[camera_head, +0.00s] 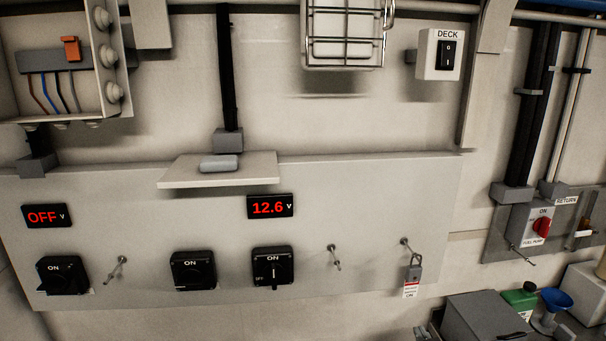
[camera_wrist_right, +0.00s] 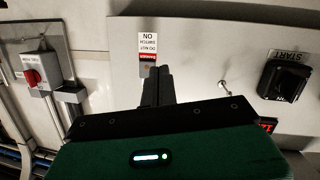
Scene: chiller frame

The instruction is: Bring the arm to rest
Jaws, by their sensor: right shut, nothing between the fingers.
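My right gripper (camera_wrist_right: 157,72) shows in the right wrist view. Its two dark fingers are together with nothing between them, pointing at the pale panel. A padlock (camera_head: 415,273) with a red and white tag (camera_head: 410,290) hangs on the panel's right-hand hook in the head view. In the wrist view the tag (camera_wrist_right: 148,45) appears upside down just past the fingertips, and the fingers hide the padlock. I cannot tell the exact gap. I cannot make out either gripper in the head view. My left gripper is not in view.
The panel carries rotary switches (camera_head: 272,267), pegs (camera_head: 334,258) and a small shelf (camera_head: 218,171) that juts out. A fuel pump switch (camera_head: 541,227) is at right. A grey box (camera_head: 483,316), a green bottle (camera_head: 521,296) and a blue funnel (camera_head: 553,299) stand at lower right.

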